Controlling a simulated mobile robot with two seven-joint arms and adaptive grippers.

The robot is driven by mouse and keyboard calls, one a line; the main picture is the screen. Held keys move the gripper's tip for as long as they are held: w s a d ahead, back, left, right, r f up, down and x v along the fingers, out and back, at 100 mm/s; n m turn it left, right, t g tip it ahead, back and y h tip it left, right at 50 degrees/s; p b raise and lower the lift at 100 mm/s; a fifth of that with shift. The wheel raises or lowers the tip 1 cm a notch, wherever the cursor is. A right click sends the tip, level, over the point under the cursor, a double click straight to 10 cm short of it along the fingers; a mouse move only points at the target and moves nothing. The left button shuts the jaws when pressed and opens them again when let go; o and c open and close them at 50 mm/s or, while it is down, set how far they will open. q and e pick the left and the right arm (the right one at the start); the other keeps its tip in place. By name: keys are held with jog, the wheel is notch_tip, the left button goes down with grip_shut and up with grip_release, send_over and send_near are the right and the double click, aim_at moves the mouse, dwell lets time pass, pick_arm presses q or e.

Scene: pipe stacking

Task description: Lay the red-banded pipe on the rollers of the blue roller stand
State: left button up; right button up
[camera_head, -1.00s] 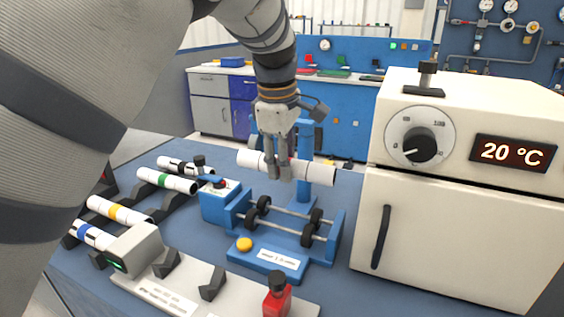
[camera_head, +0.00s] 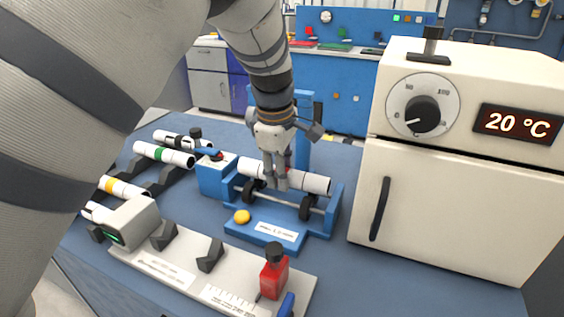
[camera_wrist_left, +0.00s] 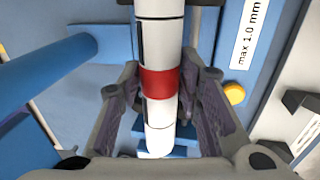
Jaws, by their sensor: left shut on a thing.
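The red-banded pipe (camera_head: 312,182) is white and lies roughly level over the rollers (camera_head: 306,207) of the blue roller stand (camera_head: 265,232). My left gripper (camera_head: 276,186) is shut on the pipe near its middle. In the left wrist view the pipe (camera_wrist_left: 160,40) passes between the two fingers, with the red band (camera_wrist_left: 160,83) between them. The fingers hide part of the pipe in the head view. The pipe is at or just above the rollers; I cannot tell whether it touches them. My right gripper is not in view.
Several other banded pipes, such as the green-banded one (camera_head: 165,155), lie on dark supports at the left. A white oven (camera_head: 450,205) stands close on the right. A blue post stands behind the stand.

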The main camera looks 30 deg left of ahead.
pick_arm(q)
jog(key=shift+f, duration=0.55)
dwell(0.7)
jog(key=o, duration=1.3)
jog(key=r, duration=0.4)
jog(key=s+r, duration=0.1)
jog(key=r, duration=0.3)
jog(key=s+r, duration=0.1)
jog(key=r, duration=0.2)
jog(key=shift+s+d+r, duration=0.1)
jog(key=shift+s+r, duration=0.1)
jog(key=shift+r, duration=0.2)
